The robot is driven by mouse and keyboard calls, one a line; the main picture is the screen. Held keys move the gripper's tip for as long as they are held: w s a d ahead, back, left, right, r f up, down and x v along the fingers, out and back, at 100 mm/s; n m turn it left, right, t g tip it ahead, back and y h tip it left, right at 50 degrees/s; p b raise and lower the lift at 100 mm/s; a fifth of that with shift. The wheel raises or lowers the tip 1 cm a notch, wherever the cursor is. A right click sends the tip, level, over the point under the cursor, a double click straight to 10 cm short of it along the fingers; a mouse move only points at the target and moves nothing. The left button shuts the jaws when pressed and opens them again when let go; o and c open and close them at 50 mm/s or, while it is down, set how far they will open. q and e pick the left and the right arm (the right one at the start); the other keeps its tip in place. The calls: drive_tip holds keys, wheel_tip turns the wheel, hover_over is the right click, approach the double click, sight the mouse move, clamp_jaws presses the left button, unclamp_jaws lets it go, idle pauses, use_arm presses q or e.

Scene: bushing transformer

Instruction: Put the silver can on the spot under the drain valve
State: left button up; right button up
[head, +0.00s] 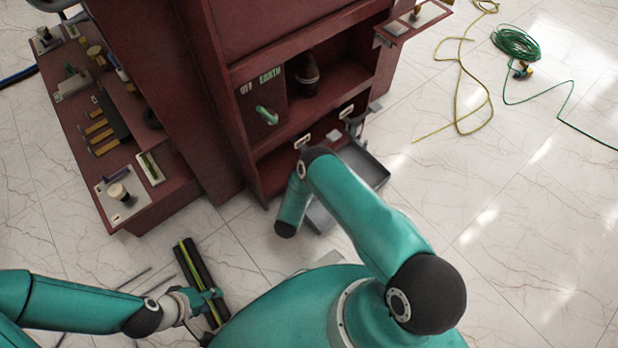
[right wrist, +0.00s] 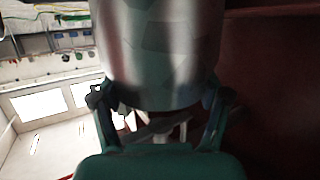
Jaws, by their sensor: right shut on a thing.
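The silver can (right wrist: 160,50) fills the upper middle of the right wrist view. My right gripper (right wrist: 160,100) is shut on it, with one finger on each side. In the head view the can and the right gripper are hidden behind my right arm, which reaches toward the lower part of the dark red cabinet (head: 225,100). I cannot make out the drain valve or the spot under it for sure. My left gripper (head: 207,299) is low at the left, by a black bar with a yellow-green stripe (head: 192,265); its jaw opening is unclear.
A grey tray (head: 372,163) lies by the cabinet's foot, partly behind my right arm. A side shelf (head: 150,213) at the left carries several small parts. A yellow cord (head: 462,62) and a green cable coil (head: 516,42) lie on the tiled floor, which is otherwise clear at right.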

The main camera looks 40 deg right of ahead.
drive_tip(key=shift+w+d+f, duration=0.2)
drive_tip(key=shift+d+f, duration=0.05)
drive_tip(key=shift+f+b, duration=0.5)
drive_tip(key=shift+f, duration=0.15)
drive_tip(key=o, duration=1.7)
drive_tip(key=shift+r, duration=0.2)
